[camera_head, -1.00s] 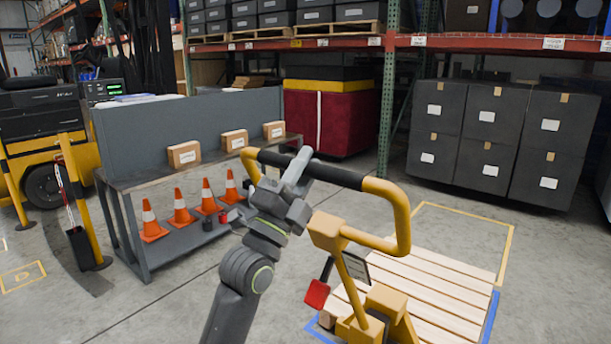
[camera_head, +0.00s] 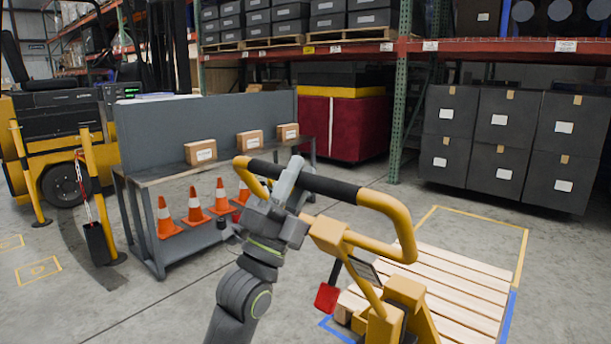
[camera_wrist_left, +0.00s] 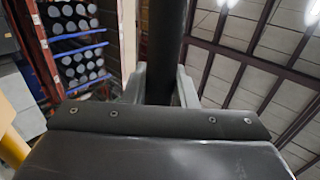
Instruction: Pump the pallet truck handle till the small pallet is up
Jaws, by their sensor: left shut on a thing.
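The pallet truck handle is a yellow loop (camera_head: 397,222) with a black grip bar (camera_head: 325,186) across its top. My left gripper (camera_head: 290,178) is shut on the black grip bar, left of its middle. In the left wrist view the dark bar (camera_wrist_left: 165,50) runs between the two grey fingers (camera_wrist_left: 160,85). The yellow truck body (camera_head: 398,312) stands below the handle, with a red part (camera_head: 327,297) at its side. The small wooden pallet (camera_head: 455,290) lies behind the truck, partly hidden by it. I cannot tell its height off the floor. My right gripper is not in view.
A grey bench (camera_head: 215,122) with several cartons and orange cones (camera_head: 195,207) stands at the left. A yellow vehicle (camera_head: 60,150) is behind yellow posts. Dark stacked totes (camera_head: 500,135) stand at the back right. Floor between bench and truck is clear.

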